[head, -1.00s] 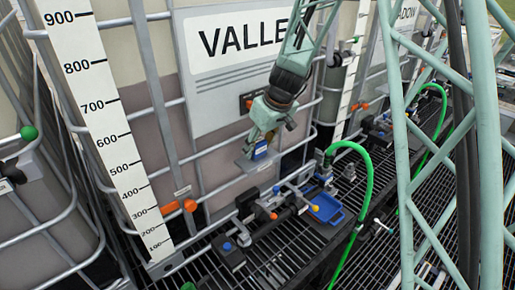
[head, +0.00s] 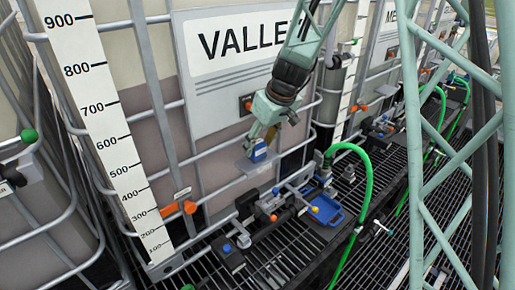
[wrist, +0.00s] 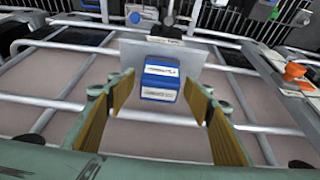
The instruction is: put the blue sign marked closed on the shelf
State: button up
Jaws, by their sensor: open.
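The blue sign (head: 259,150) rests on a small flat grey shelf (head: 244,166) in front of the tank cage. In the wrist view the sign (wrist: 160,68) is a blue block with white label bands, too blurred to read. The pale shelf (wrist: 218,72) shows around it. My gripper (head: 263,135) is just above the sign. In the wrist view its two tan-padded fingers (wrist: 160,98) are spread wide, with the sign between and beyond them. A clear gap shows on each side, so the fingers do not touch it.
The caged tank with the VALLEY placard (head: 245,45) is close behind. Valve pipework with a blue tray (head: 325,208) and a green hose (head: 368,185) lie below right. An orange fitting (head: 190,206) is at lower left. A lattice column (head: 440,190) stands at right.

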jog(key=v, duration=0.9)
jog(key=shift+b, duration=0.45)
jog(key=shift+s+r, duration=0.1)
jog(key=shift+r, duration=0.05)
dwell(0.5)
